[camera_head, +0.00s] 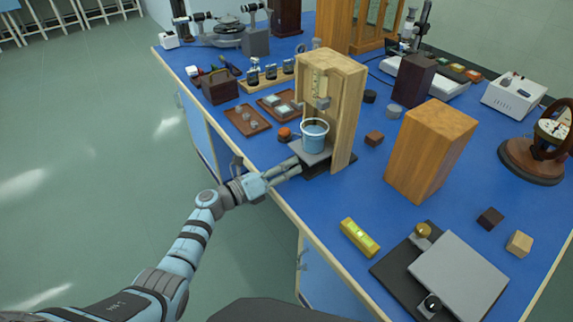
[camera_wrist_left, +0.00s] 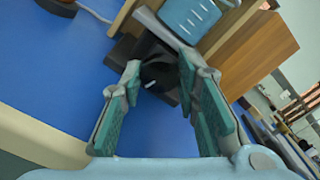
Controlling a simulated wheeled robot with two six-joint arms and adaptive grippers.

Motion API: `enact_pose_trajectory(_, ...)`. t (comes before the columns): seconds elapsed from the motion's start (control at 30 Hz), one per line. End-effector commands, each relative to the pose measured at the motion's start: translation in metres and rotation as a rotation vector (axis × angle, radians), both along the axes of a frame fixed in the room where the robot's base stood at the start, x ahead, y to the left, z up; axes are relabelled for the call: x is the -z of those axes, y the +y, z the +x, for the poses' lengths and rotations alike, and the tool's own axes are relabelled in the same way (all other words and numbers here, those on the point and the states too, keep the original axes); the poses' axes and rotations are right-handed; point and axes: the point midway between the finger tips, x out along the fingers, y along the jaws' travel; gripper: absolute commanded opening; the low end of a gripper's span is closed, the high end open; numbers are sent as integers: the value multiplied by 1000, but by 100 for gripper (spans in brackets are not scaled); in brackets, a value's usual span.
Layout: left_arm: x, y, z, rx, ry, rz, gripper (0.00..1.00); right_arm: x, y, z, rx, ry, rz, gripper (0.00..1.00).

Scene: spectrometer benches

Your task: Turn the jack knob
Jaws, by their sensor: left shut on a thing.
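A small lab jack with a grey plate (camera_head: 308,154) and dark base stands inside a tall wooden frame (camera_head: 345,108) near the table's front edge. A blue graduated beaker (camera_head: 314,138) sits on the plate; its lower part also shows in the left wrist view (camera_wrist_left: 190,18). My left gripper (camera_head: 292,168) reaches in from the table edge to the jack's front. In the left wrist view its fingers (camera_wrist_left: 160,82) are either side of the dark jack knob (camera_wrist_left: 158,72) and shut on it. The fingers hide part of the knob. My right gripper is out of view.
A second, larger jack (camera_head: 458,276) with a grey plate lies at the front right, beside a yellow level (camera_head: 360,237). A wooden block (camera_head: 430,150) stands right of the frame. An orange-topped object (camera_head: 284,133) and a brown tray (camera_head: 247,120) are to the left.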

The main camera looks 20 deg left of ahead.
Motion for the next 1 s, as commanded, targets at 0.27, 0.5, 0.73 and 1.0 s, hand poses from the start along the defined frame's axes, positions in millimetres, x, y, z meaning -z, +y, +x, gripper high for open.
enact_pose_trajectory(0.27,-1,0,0,-1,126,-150,1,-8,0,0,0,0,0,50)
enact_pose_trajectory(0.5,0,0,0,-2,188,-226,1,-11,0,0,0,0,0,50)
enact_pose_trajectory(0.73,0,0,0,-2,208,-251,1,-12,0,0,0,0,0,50)
enact_pose_trajectory(1.0,0,0,0,-1,208,-253,1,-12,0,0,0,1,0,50)
